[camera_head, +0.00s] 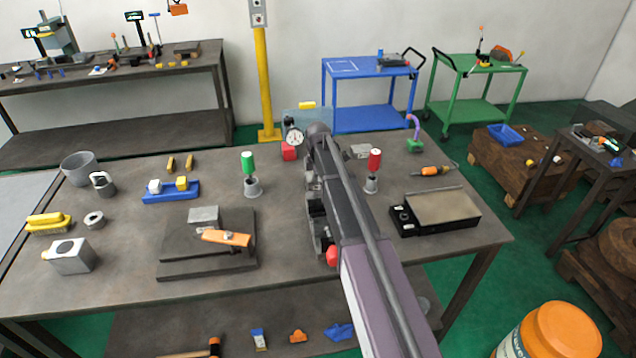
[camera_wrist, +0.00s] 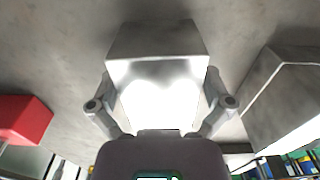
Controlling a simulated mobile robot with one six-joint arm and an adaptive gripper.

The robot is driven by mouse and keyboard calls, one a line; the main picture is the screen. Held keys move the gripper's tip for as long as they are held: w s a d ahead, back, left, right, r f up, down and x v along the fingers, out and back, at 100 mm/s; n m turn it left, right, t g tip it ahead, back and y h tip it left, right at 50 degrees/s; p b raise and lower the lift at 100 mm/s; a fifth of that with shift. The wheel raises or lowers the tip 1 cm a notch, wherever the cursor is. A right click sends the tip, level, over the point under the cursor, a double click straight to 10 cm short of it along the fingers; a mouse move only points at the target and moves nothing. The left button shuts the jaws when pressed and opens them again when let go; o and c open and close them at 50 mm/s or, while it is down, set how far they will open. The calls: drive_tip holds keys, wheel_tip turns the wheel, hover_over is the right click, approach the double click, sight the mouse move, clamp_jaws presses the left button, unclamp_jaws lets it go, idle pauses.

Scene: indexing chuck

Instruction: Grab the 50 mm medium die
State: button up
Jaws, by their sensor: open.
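In the wrist view, a grey metal block (camera_wrist: 158,40) with a bright, shiny near face stands between the two fingers of my gripper (camera_wrist: 160,84). It looks like the die, but no size marking can be read. The fingers are spread, one on each side of the block. Narrow gaps seem to show, though contact is hard to judge. In the head view my arm reaches over the bench toward its back middle and hides the gripper and this block.
A red block (camera_wrist: 22,118) lies left and a larger grey block (camera_wrist: 285,100) close right in the wrist view. On the bench (camera_head: 130,285), a green-handled tool (camera_head: 249,170) and a red-handled tool (camera_head: 373,170) flank my arm. A dial gauge (camera_head: 294,137) stands near its end.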

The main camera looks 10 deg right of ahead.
drive_tip(key=c, duration=1.2)
drive_tip(key=shift+o, duration=0.2)
drive_tip(key=shift+r, duration=0.15)
wheel_tip(320, 180, up, 10)
drive_tip(key=p, duration=1)
drive_tip(key=shift+f, duration=0.2)
